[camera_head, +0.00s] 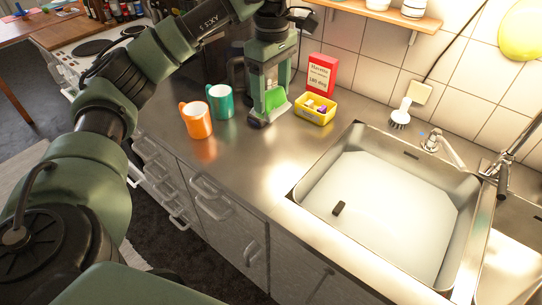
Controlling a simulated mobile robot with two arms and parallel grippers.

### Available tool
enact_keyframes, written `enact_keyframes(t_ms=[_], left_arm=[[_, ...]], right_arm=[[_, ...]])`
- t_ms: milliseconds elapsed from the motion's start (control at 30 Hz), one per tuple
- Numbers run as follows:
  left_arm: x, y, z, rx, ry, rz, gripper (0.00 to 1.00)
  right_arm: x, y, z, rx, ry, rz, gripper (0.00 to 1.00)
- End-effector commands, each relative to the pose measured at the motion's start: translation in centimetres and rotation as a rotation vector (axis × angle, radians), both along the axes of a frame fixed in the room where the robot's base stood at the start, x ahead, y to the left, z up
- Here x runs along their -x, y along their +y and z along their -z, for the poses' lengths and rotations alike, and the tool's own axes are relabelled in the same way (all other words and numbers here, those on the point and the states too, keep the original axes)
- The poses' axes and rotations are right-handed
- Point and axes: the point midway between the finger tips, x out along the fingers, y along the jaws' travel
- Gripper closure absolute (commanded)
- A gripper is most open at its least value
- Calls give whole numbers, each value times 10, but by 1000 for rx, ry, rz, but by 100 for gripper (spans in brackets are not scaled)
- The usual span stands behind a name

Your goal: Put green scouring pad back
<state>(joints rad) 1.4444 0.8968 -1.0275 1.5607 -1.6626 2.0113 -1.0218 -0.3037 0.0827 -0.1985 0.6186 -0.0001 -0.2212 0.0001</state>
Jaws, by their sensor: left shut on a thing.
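My left gripper (268,112) points down just above or at the steel counter, between the teal mug and a small yellow tray. It is shut on a bright green pad (276,97), which I take to be the green scouring pad. The pad shows between the gripper's fingers, and part of it is hidden by them. I cannot tell whether the pad touches the counter. My right gripper is not in view.
An orange mug (196,120) and a teal mug (220,102) stand left of the gripper. The yellow tray (314,117) with small items is close on its right, with a red box (321,73) behind. A sink (440,222) lies right; a white brush (401,114) stands behind it. The front counter is clear.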

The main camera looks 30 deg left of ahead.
Motion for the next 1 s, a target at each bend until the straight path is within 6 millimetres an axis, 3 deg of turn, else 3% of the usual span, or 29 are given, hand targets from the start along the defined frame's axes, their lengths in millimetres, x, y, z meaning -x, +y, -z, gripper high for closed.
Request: enact_keyframes(t_ms=[33, 133, 433, 1000], left_arm=[[2, -1, 19, 1, 8, 2, 66], [2, -1, 47, 1, 10, 4, 66], [2, 0, 116, -2, 7, 4, 66], [1, 0, 183, -1, 2, 5, 66]], right_arm=[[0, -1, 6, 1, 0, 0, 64], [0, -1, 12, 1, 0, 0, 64], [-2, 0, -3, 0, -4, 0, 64], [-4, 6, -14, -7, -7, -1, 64]])
